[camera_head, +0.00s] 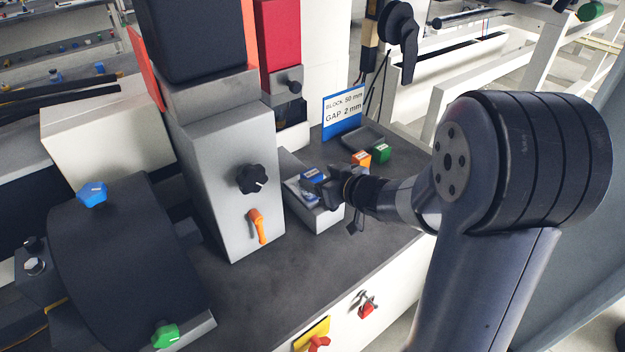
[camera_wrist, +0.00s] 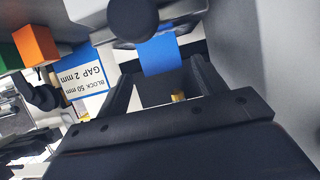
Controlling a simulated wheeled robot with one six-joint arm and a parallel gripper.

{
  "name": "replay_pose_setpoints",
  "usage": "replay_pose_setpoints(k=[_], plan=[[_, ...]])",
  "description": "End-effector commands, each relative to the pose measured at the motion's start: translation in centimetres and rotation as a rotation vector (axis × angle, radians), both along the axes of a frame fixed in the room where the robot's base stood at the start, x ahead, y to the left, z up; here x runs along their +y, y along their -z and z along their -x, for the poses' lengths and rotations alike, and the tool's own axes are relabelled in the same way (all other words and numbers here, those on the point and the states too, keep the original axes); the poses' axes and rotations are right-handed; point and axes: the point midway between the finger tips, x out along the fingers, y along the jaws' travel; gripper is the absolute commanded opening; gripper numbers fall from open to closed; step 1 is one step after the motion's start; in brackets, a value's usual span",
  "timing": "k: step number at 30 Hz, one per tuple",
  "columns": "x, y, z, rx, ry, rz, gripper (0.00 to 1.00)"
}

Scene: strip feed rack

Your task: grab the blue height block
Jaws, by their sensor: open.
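The blue height block (camera_head: 312,176) sits on a pale grey stepped support beside the tall grey column. In the wrist view the blue block (camera_wrist: 160,54) shows between the far ends of my two dark fingers. My gripper (camera_head: 329,184) is at the right side of the block, pointing left toward it. In the wrist view my gripper (camera_wrist: 163,70) is open, with one finger on each side of the block. I cannot tell whether either finger touches it. The block's lower part is partly hidden.
An orange block (camera_head: 361,158) and a green block (camera_head: 381,153) stand behind my gripper. A sign (camera_head: 343,110) reads block 50 mm, gap 2 mm. The grey column (camera_head: 222,165) carries a black knob (camera_head: 252,179) and an orange lever (camera_head: 257,226). The dark bench top in front is clear.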

Motion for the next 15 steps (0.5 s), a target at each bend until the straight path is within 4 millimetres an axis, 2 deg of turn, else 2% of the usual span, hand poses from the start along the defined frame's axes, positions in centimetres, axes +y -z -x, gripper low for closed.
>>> replay_pose_setpoints(k=[3,9,15], plan=[[1.4,1.5,-1.1,0.002,-0.004,-0.001,0.66],[2.2,1.9,-2.6,-0.001,-0.001,0.0,0.66],[2.2,1.9,-2.7,-0.001,0.0,-0.001,0.66]])
